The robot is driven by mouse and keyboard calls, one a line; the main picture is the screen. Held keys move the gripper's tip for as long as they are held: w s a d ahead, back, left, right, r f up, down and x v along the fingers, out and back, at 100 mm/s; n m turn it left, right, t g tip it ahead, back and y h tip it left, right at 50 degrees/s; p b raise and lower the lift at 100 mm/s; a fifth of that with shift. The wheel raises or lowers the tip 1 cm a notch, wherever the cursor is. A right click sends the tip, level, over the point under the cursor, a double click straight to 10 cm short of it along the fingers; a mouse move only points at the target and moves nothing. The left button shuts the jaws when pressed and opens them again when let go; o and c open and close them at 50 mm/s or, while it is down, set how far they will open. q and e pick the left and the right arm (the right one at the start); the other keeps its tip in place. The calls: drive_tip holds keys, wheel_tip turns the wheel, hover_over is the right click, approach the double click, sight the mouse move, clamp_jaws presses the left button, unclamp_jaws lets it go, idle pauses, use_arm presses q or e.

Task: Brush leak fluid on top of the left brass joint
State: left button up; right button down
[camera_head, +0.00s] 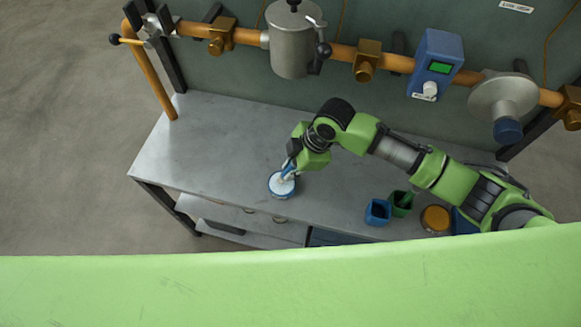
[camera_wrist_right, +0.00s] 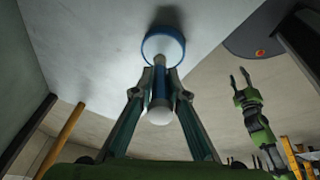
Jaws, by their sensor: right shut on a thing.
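The left brass joint (camera_head: 221,36) sits on the orange pipe at upper left, with nothing of mine near it. My right gripper (camera_head: 288,172) is low over the bench, shut on a small brush. In the right wrist view the brush's blue handle with a pale round end (camera_wrist_right: 160,114) is between the fingers (camera_wrist_right: 160,85). Its far end points into a blue-rimmed dish of white fluid (camera_head: 282,185); the tip is hidden. The dish also shows in the wrist view (camera_wrist_right: 163,36). My left gripper (camera_wrist_right: 241,78) is raised, empty, fingers apart; the head view does not show it.
The grey bench (camera_head: 215,130) is clear at left and middle. A blue cup (camera_head: 378,212), a green cup (camera_head: 401,203) and an orange-topped round container (camera_head: 436,218) stand at right. Along the pipe are a metal canister (camera_head: 292,45), another brass joint (camera_head: 367,58) and a blue gauge box (camera_head: 436,60).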

sight(293, 165)
drive_tip(key=shift+f+b, duration=0.3)
drive_tip(key=shift+f, duration=0.25)
idle(0.4)
idle(1.6)
drive_tip(key=shift+p, duration=0.3)
wheel_tip(293, 165, up, 7)
drive_tip(key=p, duration=0.7)
drive_tip(key=shift+r, duration=0.1)
idle(0.4)
